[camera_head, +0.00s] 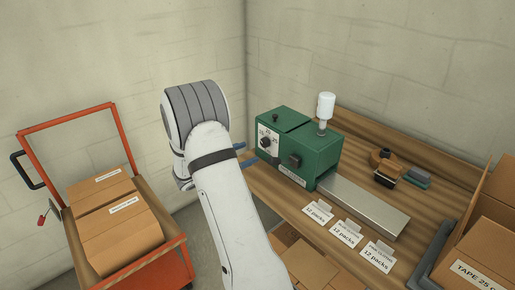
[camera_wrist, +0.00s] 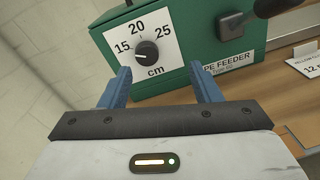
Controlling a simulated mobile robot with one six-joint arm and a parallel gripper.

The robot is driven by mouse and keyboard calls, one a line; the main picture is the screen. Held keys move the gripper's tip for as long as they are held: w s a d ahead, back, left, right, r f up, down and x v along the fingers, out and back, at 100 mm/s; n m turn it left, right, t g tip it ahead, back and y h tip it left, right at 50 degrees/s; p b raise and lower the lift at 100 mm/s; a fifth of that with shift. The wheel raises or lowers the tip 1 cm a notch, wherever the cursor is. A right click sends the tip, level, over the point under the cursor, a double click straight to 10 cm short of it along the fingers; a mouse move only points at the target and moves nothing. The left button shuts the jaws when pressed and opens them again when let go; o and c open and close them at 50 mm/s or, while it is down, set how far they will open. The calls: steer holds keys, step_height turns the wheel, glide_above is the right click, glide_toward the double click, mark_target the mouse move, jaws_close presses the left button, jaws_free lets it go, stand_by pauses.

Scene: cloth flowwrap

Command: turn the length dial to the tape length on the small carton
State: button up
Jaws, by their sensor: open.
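The black length dial (camera_wrist: 147,52) sits on a white plate marked 15, 20, 25 and cm, on the green tape feeder (camera_wrist: 175,75). A small pale mark shows on the knob's left side, seemingly toward 15, but it is too small to be sure. My gripper (camera_wrist: 162,80) has its blue fingers apart and empty, just short of the feeder's front and below the dial. In the head view the dial (camera_head: 266,143) is clear of my gripper (camera_head: 243,153). A carton (camera_head: 484,274) at the lower right reads "TAPE 25 C", cut off by the picture edge; I cannot tell if it is the small carton.
A metal chute (camera_head: 365,205) runs from the feeder along the wooden bench (camera_head: 262,182). Several "12 packs" cards (camera_head: 345,233) line the front edge. A tape dispenser (camera_head: 384,160) stands behind. A red trolley (camera_head: 180,262) with labelled cartons (camera_head: 120,232) is at the left.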

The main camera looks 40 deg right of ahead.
mark_target(263, 144)
steer(key=shift+n+t+h, duration=0.4)
steer(key=shift+n, duration=0.3)
steer(key=d, duration=0.2)
steer(key=w+d+f, duration=0.1)
steer(key=d, duration=0.2)
steer(key=w+d, duration=0.1)
steer(key=d, duration=0.2)
steer(key=shift+w+d+f, duration=0.1)
steer(key=shift+w+f, duration=0.1)
steer(key=c, duration=1)
